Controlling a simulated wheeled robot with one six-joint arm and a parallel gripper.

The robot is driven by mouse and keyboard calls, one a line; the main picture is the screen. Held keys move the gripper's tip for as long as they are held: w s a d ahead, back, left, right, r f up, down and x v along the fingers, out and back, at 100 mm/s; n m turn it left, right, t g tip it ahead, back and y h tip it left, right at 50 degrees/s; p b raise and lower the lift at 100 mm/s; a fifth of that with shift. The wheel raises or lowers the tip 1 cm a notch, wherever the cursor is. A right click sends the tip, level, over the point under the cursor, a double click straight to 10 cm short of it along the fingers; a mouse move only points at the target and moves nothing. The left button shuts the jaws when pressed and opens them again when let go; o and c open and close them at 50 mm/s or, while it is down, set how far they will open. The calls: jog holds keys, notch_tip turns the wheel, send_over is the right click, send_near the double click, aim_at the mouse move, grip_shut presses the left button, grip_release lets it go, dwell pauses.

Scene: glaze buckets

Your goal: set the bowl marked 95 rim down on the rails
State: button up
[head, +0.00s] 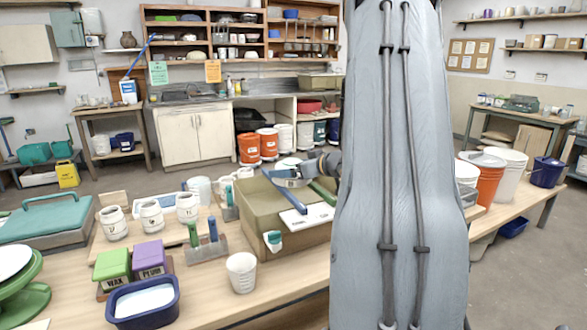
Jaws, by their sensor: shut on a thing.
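My own grey arm fills the right middle of the head view and hides much of the bench. Part of what looks like my gripper (290,179) shows left of it, above the tan basin (268,227). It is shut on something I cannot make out. A pale round shape (288,163) shows just behind it; I cannot tell whether that is a bowl. No mark 95 is legible.
White jars (151,215), green and purple blocks (149,258), a blue tub (143,302) and a white cup (241,272) crowd the bench left of the basin. A white card (307,215) lies at the basin's front. An orange bucket (488,182) and a white bucket (508,172) stand right of my arm.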

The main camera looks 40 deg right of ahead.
jog(key=shift+f, duration=0.25)
jog(key=o, duration=1)
jog(key=v, duration=0.7)
jog(key=shift+s+r+b, duration=0.15)
jog(key=shift+s+b, duration=0.2)
jog(key=shift+b, duration=0.1)
